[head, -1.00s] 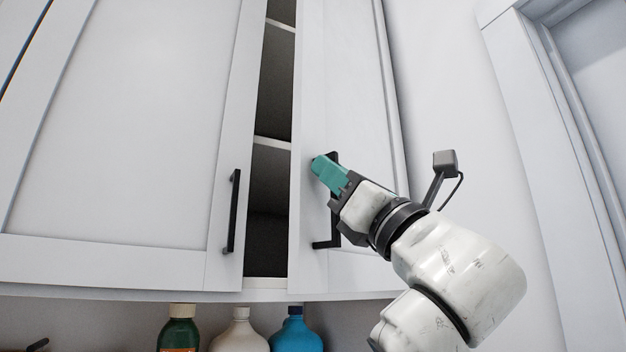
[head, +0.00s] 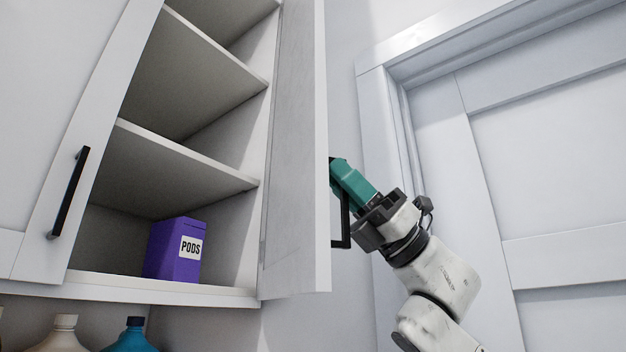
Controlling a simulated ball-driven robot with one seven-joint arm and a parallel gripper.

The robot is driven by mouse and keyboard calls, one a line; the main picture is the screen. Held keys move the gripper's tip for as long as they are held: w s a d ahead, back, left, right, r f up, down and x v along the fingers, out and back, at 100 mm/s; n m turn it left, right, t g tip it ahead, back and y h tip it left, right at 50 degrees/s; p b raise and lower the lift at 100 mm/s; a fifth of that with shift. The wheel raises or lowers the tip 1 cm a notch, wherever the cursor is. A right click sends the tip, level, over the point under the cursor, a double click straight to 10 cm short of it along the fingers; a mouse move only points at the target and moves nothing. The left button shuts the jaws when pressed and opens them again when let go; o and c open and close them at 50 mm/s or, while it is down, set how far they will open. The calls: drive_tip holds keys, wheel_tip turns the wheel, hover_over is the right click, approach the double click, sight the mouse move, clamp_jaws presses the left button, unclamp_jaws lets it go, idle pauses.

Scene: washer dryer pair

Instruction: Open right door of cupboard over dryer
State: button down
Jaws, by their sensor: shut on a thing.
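The right cupboard door (head: 294,180) stands wide open, swung out toward me and seen nearly along its inner face. Its black bar handle (head: 344,226) is on the far side of the door's free edge. My gripper (head: 340,172), with teal fingers, is shut on this handle from the right. The door edge hides part of the fingertips. The open cupboard (head: 226,192) shows its shelves, with a purple PODS box (head: 173,249) on the bottom one.
The left cupboard door (head: 40,120) is closed, with its own black handle (head: 69,192). A white bottle (head: 62,334) and a blue bottle (head: 130,337) stand below the cupboard. A white panelled room door (head: 560,170) and its frame are at the right, behind my arm.

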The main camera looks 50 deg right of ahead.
drive_tip(key=shift+s+d, duration=0.35)
drive_tip(key=shift+d, duration=0.55)
drive_tip(key=c, duration=1.2)
unclamp_jaws()
drive_tip(key=b+v, duration=0.4)
drive_tip(key=v, duration=0.7)
drive_tip(key=shift+c, duration=0.2)
